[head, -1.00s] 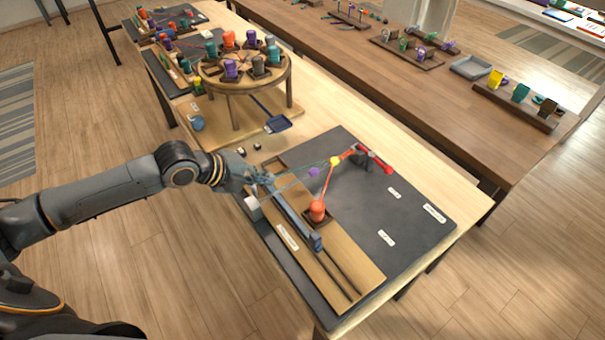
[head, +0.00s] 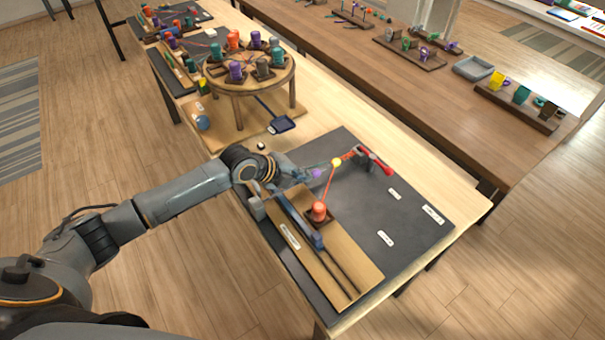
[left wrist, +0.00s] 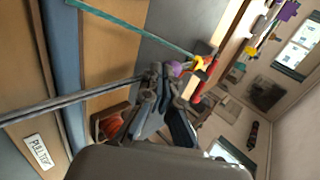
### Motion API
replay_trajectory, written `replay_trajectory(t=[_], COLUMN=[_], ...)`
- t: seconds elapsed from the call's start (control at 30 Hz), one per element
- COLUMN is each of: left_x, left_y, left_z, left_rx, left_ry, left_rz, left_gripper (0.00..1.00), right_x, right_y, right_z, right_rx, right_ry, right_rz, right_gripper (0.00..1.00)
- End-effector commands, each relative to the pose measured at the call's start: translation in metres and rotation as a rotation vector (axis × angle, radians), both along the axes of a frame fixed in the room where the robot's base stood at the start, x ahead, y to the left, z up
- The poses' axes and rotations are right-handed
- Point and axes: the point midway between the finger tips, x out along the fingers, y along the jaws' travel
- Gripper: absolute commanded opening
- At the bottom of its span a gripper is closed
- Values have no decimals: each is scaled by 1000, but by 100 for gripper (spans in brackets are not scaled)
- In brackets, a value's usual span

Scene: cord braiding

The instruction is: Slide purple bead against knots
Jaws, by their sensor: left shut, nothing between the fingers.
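The purple bead (head: 317,173) sits on the cords just left of a yellow bead (head: 336,162), with a gap between them. Past the yellow bead, the red knotted part (head: 349,154) runs to a red-and-dark clamp (head: 374,161). My left gripper (head: 306,174) is shut, its tips right beside the purple bead; I cannot tell if they touch it. The left wrist view shows the purple bead (left wrist: 177,68) at the fingertips (left wrist: 157,72), with the yellow bead (left wrist: 199,64) beyond. My right gripper is not in view.
An orange spool (head: 319,211) stands in a small tray, with an orange cord running up from it. A teal cord (left wrist: 130,27) and grey cords (left wrist: 70,102) stretch near the gripper. A round spool stand (head: 240,85) is behind.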

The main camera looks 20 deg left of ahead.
Motion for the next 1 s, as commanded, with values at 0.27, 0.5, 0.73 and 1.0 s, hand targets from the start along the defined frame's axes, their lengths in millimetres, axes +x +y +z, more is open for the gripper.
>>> replay_trajectory(t=[0.27, 0.5, 0.73, 1.0], left_x=[10, 31, 31, 28], left_y=[-7, -24, -24, -25], left_z=[-3, -1, 0, 1], left_rx=[-2, -1, 0, -1], left_ry=[-4, -2, 0, 0], left_rz=[1, -1, 0, 1], left_gripper=[0, 0, 0, 0], right_x=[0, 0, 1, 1], right_y=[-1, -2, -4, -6], right_z=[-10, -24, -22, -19], right_rx=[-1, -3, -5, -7], right_ry=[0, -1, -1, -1], right_rz=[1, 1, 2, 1], right_gripper=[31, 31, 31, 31])
